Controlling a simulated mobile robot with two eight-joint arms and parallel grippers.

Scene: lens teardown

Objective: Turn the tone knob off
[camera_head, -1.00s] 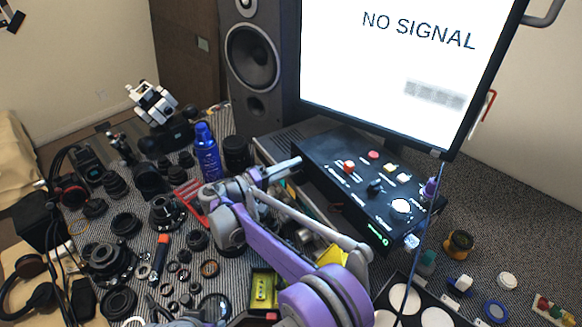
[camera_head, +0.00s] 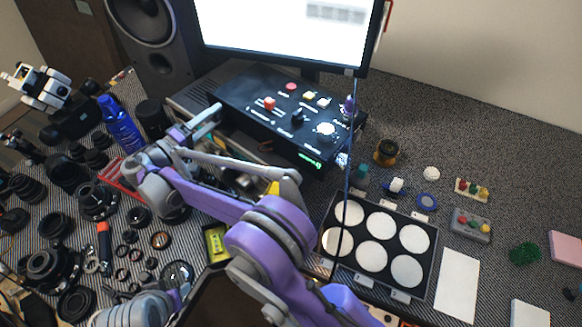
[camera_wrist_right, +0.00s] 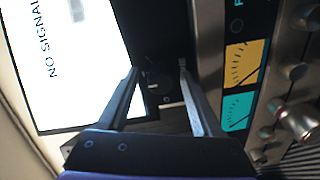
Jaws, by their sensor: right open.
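My right gripper (camera_head: 212,112) is at the left end of the black control box (camera_head: 285,115) in the head view. In the right wrist view its two fingers (camera_wrist_right: 158,70) are apart. A dark round shape lies between them in shadow; I cannot tell what it is or whether they touch it. The box top has a red knob (camera_head: 269,103), a black knob (camera_head: 298,117) and a large white knob (camera_head: 325,129). The wrist view also shows silver knobs (camera_wrist_right: 298,122) on a panel at right. No tone label is readable.
The monitor (camera_head: 290,35) stands behind the box and fills the left of the wrist view (camera_wrist_right: 65,60). A yellow meter (camera_wrist_right: 244,63) and a teal meter (camera_wrist_right: 238,112) are beside the right finger. Lens parts crowd the left; a tray (camera_head: 337,272) of white discs lies at right.

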